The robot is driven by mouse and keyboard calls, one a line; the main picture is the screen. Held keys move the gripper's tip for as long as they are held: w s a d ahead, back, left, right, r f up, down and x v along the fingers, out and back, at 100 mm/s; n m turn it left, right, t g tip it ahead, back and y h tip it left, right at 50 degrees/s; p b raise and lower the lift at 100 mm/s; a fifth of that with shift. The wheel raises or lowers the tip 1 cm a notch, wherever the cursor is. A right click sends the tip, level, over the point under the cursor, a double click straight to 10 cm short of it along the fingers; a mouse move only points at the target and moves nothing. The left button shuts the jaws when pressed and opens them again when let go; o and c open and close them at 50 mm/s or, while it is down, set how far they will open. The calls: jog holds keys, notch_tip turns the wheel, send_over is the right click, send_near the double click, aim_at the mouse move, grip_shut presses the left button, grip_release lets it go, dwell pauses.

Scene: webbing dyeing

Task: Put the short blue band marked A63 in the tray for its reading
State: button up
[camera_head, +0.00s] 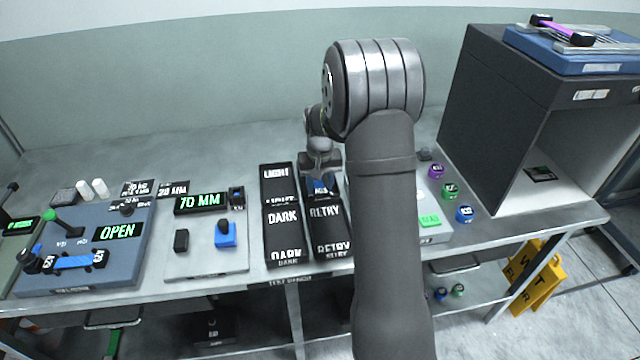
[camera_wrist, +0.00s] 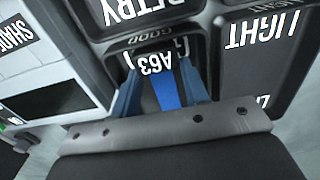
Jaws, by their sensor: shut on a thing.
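My gripper (camera_head: 321,178) is low over the black trays, shut on the short blue band (camera_wrist: 168,92). The band's white-on-black A63 tag (camera_wrist: 152,64) faces the wrist camera, and it lies between the two blue-grey fingers. Below it is the tray marked GOOD (camera_wrist: 118,47); whether the band touches its floor I cannot tell. The trays marked LIGHT (camera_head: 277,172), DARK (camera_head: 284,218) and RETRY (camera_head: 325,211) adjoin it. In the head view my gripper and arm hide much of the GOOD tray.
A grey unit with a 70 MM display (camera_head: 200,202) and a fixture reading OPEN (camera_head: 119,231), with another blue band (camera_head: 76,262), stand to the left. A pale device (camera_head: 436,237) is partly behind my arm. Several coloured spools (camera_head: 450,190) and a dark booth (camera_head: 482,120) are right.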

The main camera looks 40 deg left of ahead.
jog(key=o, duration=1.1)
jog(key=shift+f, duration=0.1)
notch_tip(320, 180, up, 12)
jog(key=shift+r, duration=0.15)
jog(key=shift+f, duration=4.15)
